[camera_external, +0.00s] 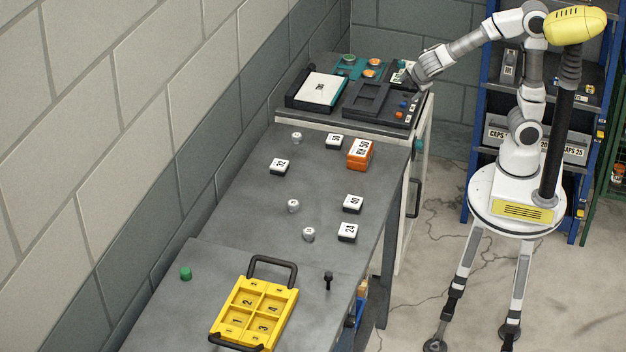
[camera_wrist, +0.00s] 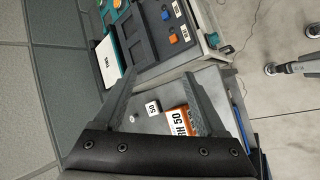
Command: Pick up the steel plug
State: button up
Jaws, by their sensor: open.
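Three small round silver-grey pieces lie on the grey bench in the external view: one at the back (camera_external: 296,138), one mid-bench (camera_external: 293,205) and one nearer the front (camera_external: 308,234). I cannot tell which is the steel plug. In the wrist view, a small pale round piece (camera_wrist: 131,118) shows beside my left finger. My gripper (camera_external: 405,78) is over the dark equipment at the bench's far end, away from these pieces. In the wrist view, my gripper (camera_wrist: 160,72) has its fingers spread with nothing between the tips.
An orange block (camera_external: 359,154) and several white numbered blocks, one here (camera_external: 352,204), stand on the bench. A yellow compartment tray (camera_external: 266,340), a green piece (camera_external: 186,273) and a black peg (camera_external: 328,280) are at the front. Dark equipment (camera_external: 372,118) fills the far end. A wall borders the left.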

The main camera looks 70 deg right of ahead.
aim_at(301, 138)
jog(key=w+a+f+n+t, duration=0.2)
jog(key=w+a+f+n, duration=0.2)
jog(key=w+n, duration=0.2)
jog(key=w+a+f+n+t+b, duration=0.1)
jog(key=w+a+f+n+t, duration=0.1)
jog(key=w+a+f+n, duration=0.3)
jog(key=w+a+f+n+t, duration=0.3)
jog(key=w+a+f+n, duration=0.2)
jog(key=w+n, duration=0.2)
jog(key=shift+a+f+n+y, duration=0.25)
jog(key=shift+n+y, duration=0.15)
jog(key=shift+n, duration=0.2)
jog(key=shift+w+f, duration=0.2)
jog(key=shift+w, duration=0.05)
jog(key=x, duration=0.8)
jog(key=b+x, duration=0.1)
jog(key=x, duration=0.8)
jog(key=shift+w+r, duration=0.15)
jog(key=shift+r, duration=0.1)
jog(key=shift+t, duration=0.3)
grip_shut()
